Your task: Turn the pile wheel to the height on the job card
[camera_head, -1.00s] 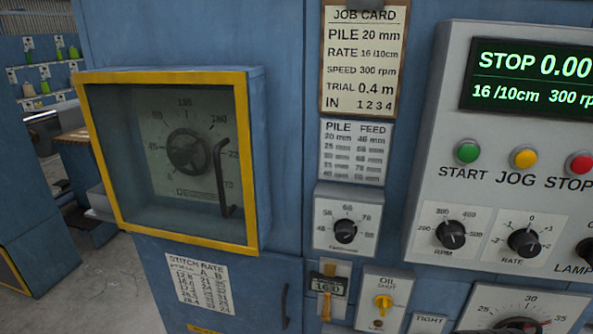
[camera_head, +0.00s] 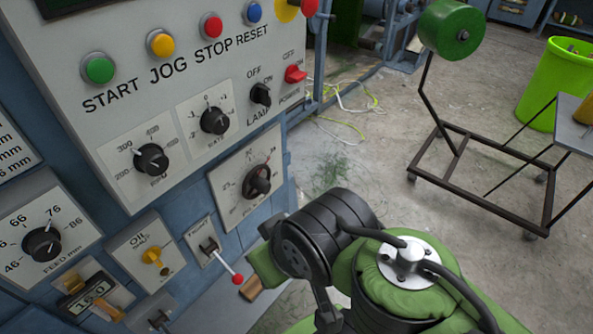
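The pile wheel (camera_head: 258,182) is a dark round knob on a white dial plate at the lower right of the grey control panel. The plate's numbers are too small to read. My green and black arm shows at the lower right, in front of the floor and just right of the panel.
A small lever with a red ball (camera_head: 237,279) sticks out below the pile plate, close to my arm. The rate knob (camera_head: 214,120), RPM knob (camera_head: 151,160), lamp switch (camera_head: 261,94) and feed knob (camera_head: 42,244) are nearby. A black cart frame (camera_head: 480,180) stands on open floor at right.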

